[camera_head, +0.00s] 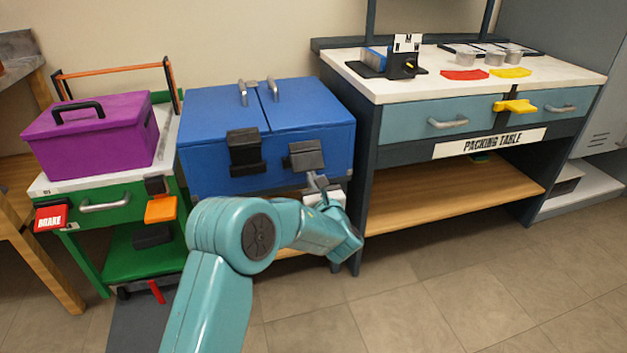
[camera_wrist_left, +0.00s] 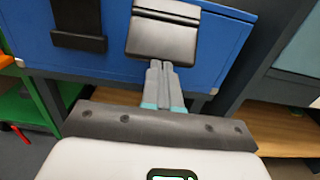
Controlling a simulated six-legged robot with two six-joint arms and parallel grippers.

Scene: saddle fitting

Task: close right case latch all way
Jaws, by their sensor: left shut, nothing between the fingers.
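The blue case (camera_head: 315,138) stands between the green cart and the packing table, its lid down. Its right latch (camera_head: 305,155) is a dark grey flap on the front face, tilted out a little at its lower edge. The left latch (camera_head: 245,152) hangs flat against the front. My left gripper (camera_head: 314,178) is shut and empty, just below the right latch. In the left wrist view the closed fingertips (camera_wrist_left: 159,68) are at the lower edge of the right latch (camera_wrist_left: 162,35); I cannot tell whether they touch it. My right gripper is not in view.
The green cart (camera_head: 107,215) with a purple toolbox (camera_head: 95,140) stands at the left. The packing table (camera_head: 400,90) is close on the right, its leg near my left wrist. The floor in front is clear.

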